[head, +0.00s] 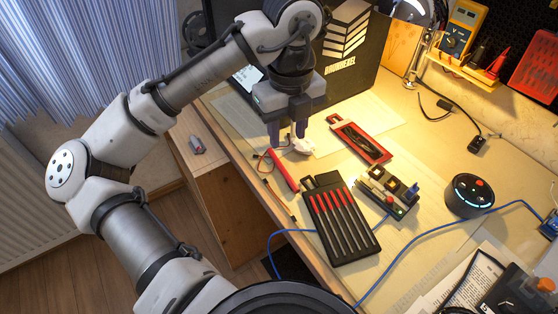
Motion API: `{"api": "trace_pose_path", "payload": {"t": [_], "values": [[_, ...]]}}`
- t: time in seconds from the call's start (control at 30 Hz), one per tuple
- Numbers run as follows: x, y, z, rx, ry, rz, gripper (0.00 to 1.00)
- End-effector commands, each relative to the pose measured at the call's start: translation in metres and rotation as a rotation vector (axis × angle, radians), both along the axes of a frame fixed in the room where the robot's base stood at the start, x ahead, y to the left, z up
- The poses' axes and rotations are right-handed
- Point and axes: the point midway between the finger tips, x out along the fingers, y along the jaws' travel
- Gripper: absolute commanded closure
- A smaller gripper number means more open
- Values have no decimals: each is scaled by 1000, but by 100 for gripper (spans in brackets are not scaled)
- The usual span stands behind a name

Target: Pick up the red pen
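A slim red stick (283,170), which looks like the red pen, lies diagonally near the table's left edge. A thin dark wire or cord shows beside its upper end. My gripper (287,134) points down just above and behind the stick's upper end in the head view. Its two dark fingers are apart, and I see nothing held between them. A small white object (301,146) shows just below the right finger. I cannot tell the exact height of the fingers over the table.
A black case with several red sticks (354,246) lies right of the red stick. A red tray (374,151), a small circuit block (388,193) and a round black speaker (470,195) stand further right. A blue cable (410,244) crosses the front. A large black box (352,75) stands behind.

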Motion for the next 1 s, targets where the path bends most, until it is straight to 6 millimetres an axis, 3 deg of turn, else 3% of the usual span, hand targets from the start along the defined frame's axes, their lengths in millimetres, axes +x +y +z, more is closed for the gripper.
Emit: {"api": "trace_pose_path", "payload": {"t": [0.1,0.3,0.53,0.8,1.0], "values": [[0,0,-27,-5,1,1,61],[0,-1,-58,-4,-2,1,61],[0,-1,-74,-5,-4,2,61],[1,-1,-112,-6,-4,1,61],[2,-1,-119,-7,-6,1,61]]}}
